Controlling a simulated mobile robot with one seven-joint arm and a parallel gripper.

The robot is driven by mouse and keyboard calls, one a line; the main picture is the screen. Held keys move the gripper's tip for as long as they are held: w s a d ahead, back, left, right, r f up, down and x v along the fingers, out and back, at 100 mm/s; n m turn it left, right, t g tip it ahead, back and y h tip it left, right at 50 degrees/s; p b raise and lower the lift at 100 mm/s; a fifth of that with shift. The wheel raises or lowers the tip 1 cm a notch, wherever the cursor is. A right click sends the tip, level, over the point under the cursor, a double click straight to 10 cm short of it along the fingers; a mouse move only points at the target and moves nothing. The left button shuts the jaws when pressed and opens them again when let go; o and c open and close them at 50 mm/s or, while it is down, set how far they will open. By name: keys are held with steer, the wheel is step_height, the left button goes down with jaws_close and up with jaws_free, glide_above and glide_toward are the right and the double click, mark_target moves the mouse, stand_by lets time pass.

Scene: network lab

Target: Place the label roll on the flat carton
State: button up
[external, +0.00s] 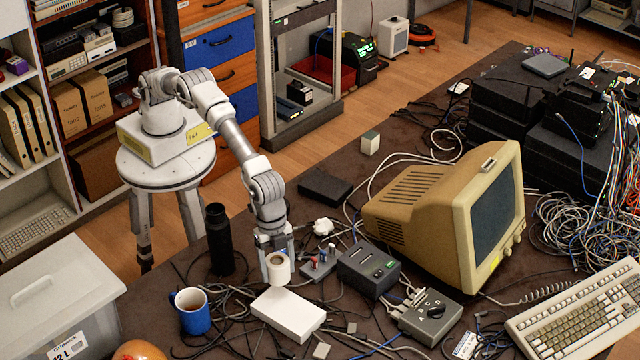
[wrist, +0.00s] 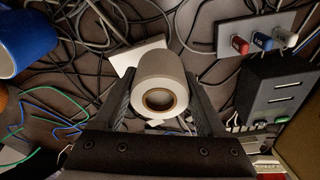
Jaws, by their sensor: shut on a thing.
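The label roll (external: 278,268) is a white roll with a brown core. My gripper (external: 276,256) is shut on it and holds it near the back left end of the flat carton (external: 290,314), a low white box lying on the desk. In the wrist view the roll (wrist: 160,84) sits between the two dark fingers (wrist: 160,100), its core facing the camera. A white corner of the carton (wrist: 124,58) shows behind the roll; the roll hides much of the rest. I cannot tell whether the roll touches the carton.
A blue mug (external: 191,310) and a black bottle (external: 219,240) stand left of the carton. A small panel with coloured knobs (external: 318,265), a dark grey box (external: 367,268) and a switch box (external: 430,314) are to the right. Loose cables surround the carton.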

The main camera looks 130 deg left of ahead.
mark_target(278, 279)
steer(key=shift+f, duration=1.95)
steer(key=shift+f+b, duration=0.2)
steer(key=shift+b, duration=0.15)
steer(key=o, duration=1.5)
steer(key=shift+c, duration=0.2)
steer(key=shift+r, duration=0.1)
